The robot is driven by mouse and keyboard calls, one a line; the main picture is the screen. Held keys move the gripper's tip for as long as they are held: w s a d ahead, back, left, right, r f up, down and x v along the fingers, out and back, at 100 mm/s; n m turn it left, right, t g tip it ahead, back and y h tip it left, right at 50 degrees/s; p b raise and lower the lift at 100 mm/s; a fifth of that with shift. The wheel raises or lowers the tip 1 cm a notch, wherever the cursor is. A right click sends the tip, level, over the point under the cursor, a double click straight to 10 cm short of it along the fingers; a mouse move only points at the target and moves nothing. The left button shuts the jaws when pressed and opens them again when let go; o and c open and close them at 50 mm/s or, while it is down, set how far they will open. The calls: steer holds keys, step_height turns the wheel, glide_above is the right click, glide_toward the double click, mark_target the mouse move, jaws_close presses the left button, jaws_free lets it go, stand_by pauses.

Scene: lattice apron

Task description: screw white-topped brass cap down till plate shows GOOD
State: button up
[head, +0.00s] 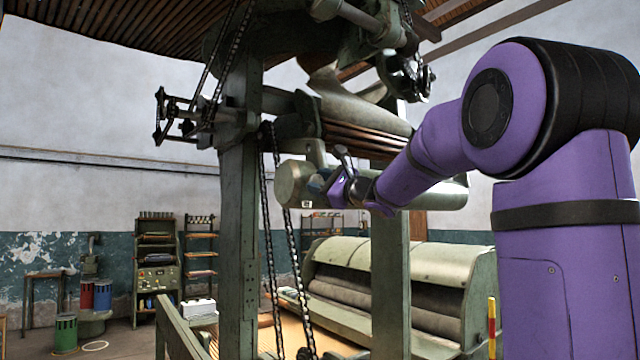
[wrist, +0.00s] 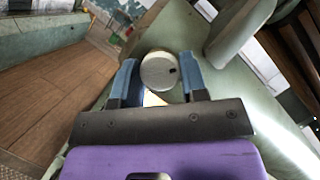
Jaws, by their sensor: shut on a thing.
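The cap (wrist: 159,71) shows in the wrist view as a round, pale disc with a small dark mark near its right side. It sits between the two blue fingers of my gripper (wrist: 160,78), one finger on each side, and my gripper is shut on it. Its brass side is mostly hidden. In the head view my gripper (head: 326,184) is at the end of a thick grey-green cylinder (head: 292,185), and I cannot make out the cap there. A small white plate (head: 307,204) is on the cylinder's end; its writing is too small to read.
A green upright post (head: 240,200) and hanging chains (head: 268,240) stand left of my gripper. A large roller machine (head: 400,280) is below and behind.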

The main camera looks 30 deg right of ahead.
steer(key=o, duration=0.9)
steer(key=v, duration=1.1)
steer(key=shift+w, duration=0.1)
